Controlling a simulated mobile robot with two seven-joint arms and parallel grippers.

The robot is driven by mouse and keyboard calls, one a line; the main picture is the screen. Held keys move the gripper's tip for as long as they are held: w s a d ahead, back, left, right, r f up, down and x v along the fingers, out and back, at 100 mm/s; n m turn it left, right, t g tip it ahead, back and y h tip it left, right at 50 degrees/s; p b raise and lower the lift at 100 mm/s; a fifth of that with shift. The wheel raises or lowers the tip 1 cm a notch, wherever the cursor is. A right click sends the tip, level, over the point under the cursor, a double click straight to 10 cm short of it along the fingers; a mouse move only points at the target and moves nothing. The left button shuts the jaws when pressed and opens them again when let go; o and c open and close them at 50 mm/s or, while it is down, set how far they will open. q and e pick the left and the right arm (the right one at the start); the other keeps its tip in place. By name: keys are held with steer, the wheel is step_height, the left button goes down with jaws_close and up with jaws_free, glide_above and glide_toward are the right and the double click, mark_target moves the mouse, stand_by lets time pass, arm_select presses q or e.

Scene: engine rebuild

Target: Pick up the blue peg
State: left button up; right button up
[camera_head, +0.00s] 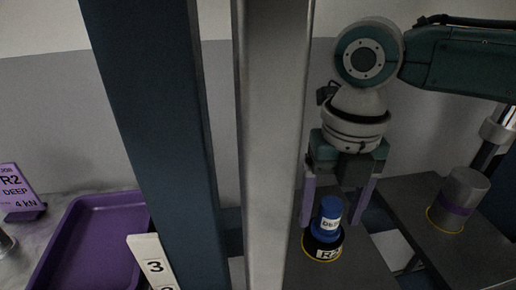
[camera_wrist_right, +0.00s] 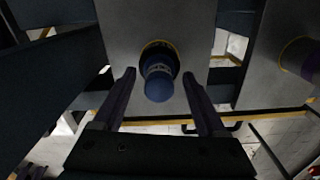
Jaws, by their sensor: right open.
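The blue peg (camera_head: 328,218) stands upright in a dark round base (camera_head: 322,244) with a yellow ring and a label reading R2. The peg carries a white label. My right gripper (camera_head: 335,212) points down over it, with its purple fingers apart on either side of the peg. In the right wrist view, the peg (camera_wrist_right: 158,82) shows between the spread fingers (camera_wrist_right: 160,88), and nothing is gripped. Whether a finger touches the peg cannot be told. My left gripper is not in view.
A grey cylinder with a purple band (camera_head: 459,200) stands on a dark surface at the right. A purple tray (camera_head: 62,236) and a purple R2 sign (camera_head: 17,190) are at the left. Upright posts (camera_head: 272,130) cross the middle of the head view.

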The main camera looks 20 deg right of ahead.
jaws_close()
stand_by(0.5)
